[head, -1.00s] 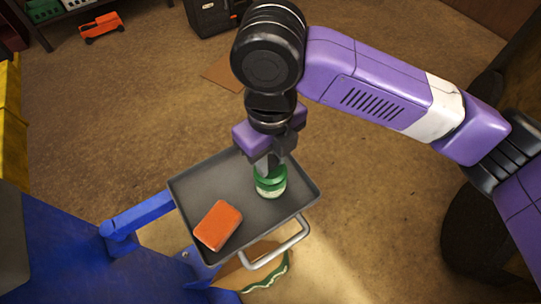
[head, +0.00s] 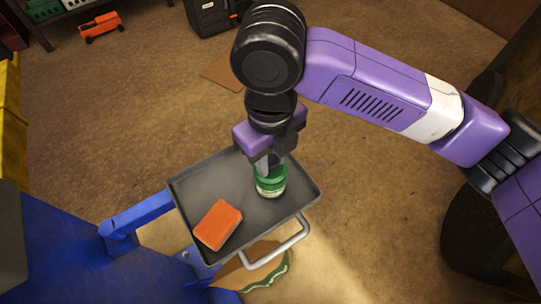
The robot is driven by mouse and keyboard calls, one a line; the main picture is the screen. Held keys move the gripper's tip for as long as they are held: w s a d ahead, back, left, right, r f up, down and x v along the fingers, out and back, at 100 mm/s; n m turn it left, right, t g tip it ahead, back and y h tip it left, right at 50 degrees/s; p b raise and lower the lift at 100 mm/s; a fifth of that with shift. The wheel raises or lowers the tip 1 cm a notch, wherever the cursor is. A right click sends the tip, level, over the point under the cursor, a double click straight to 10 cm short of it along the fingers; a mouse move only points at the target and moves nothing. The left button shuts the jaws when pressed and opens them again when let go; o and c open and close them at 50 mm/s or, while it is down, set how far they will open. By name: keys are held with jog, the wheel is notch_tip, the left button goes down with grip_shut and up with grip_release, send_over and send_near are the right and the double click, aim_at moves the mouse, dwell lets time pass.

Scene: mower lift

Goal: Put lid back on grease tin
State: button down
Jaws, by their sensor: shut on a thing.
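The green grease tin (head: 271,188) stands upright on the grey tray, near its right side. A green lid (head: 268,173) is at the top of the tin, directly under my gripper. My gripper (head: 268,164) points down over the tin and is shut on the lid. The fingers partly hide the lid, and I cannot tell whether it is fully seated on the rim.
The grey tray (head: 205,182) has a raised rim and also holds an orange block (head: 218,225) at its front left. A metal handle (head: 285,247) juts from its front edge. A blue arm (head: 140,214) is at its left. Open floor lies beyond.

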dwell(0.3)
jog(key=c, duration=0.6)
grip_release()
jog(key=shift+o, duration=0.2)
jog(key=shift+r+p, duration=2.55)
jog(key=shift+r, duration=0.95)
grip_shut()
